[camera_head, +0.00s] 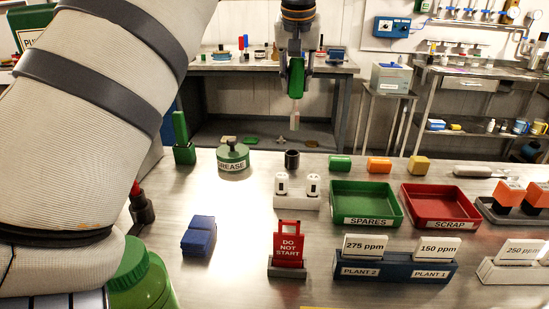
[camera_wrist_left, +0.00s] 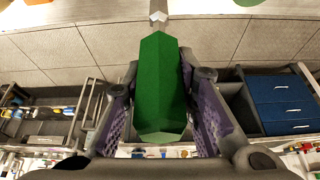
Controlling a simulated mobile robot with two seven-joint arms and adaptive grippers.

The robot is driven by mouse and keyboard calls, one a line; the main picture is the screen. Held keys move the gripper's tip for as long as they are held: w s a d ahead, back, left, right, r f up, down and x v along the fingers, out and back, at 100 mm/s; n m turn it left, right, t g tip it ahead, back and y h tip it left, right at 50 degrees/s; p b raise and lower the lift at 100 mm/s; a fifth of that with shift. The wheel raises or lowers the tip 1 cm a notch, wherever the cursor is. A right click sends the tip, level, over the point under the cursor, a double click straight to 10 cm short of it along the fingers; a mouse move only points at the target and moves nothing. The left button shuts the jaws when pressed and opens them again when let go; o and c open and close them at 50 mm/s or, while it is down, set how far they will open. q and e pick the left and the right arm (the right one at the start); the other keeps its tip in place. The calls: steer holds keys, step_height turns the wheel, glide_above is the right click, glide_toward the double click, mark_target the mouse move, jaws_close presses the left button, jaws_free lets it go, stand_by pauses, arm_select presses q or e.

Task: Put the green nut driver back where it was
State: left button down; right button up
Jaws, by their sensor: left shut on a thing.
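The green nut driver (camera_head: 296,80) hangs upright in my left gripper (camera_head: 296,66), its pale shaft pointing down, above the far part of the workbench. In the left wrist view the green handle (camera_wrist_left: 160,90) lies between the two purple-padded fingers, with the metal tip beyond it. My left gripper is shut on the handle and clear of the bench. A small black cup (camera_head: 292,159) stands on the bench below the driver. My right gripper is not in view.
A green grease tin (camera_head: 233,157), a green spares tray (camera_head: 366,203) and a red scrap tray (camera_head: 440,205) stand on the workbench. A white holder (camera_head: 296,199), a red sign (camera_head: 289,245) and a blue block (camera_head: 198,236) are nearer. Bare metal lies left of the holder.

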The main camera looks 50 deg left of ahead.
mark_target(294, 111)
arm_select(q)
steer(key=shift+s+a+f, duration=0.1)
steer(key=shift+a, duration=0.15)
step_height(294, 111, down, 10)
steer(key=shift+d+r+p, duration=0.1)
steer(key=shift+r+p, duration=0.1)
steer(key=shift+p, duration=0.25)
steer(key=c, duration=1.3)
jaws_free()
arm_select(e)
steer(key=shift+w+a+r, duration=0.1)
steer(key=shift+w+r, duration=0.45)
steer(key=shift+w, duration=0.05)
arm_select(q)
steer(key=v, duration=1.2)
steer(key=shift+d+p, duration=0.1)
steer(key=shift+p, duration=0.25)
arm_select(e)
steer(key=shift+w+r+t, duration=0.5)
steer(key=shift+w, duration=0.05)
arm_select(q)
steer(key=shift+f, duration=0.1)
